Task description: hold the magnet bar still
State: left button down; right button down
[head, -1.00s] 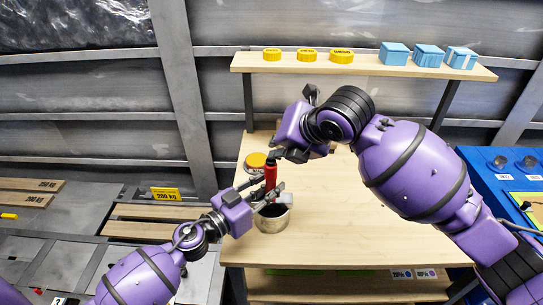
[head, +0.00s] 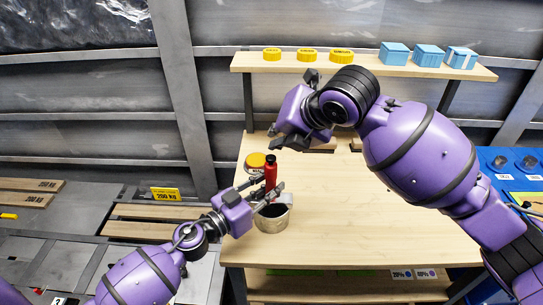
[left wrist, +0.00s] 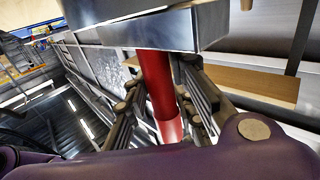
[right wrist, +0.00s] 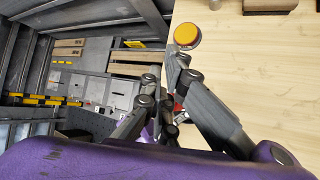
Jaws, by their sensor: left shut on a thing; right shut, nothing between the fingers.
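The wooden table (head: 340,220) is clear to the right. A shelf (head: 370,68) at the back holds several yellow discs and blue boxes. A blue table (head: 495,165) stands at right.

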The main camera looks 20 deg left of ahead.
notch_tip(320, 180, up, 4)
jog(key=shift+r, duration=0.1)
dwell(0.8)
pick_arm(q)
jog(key=c, duration=1.4)
grip_release()
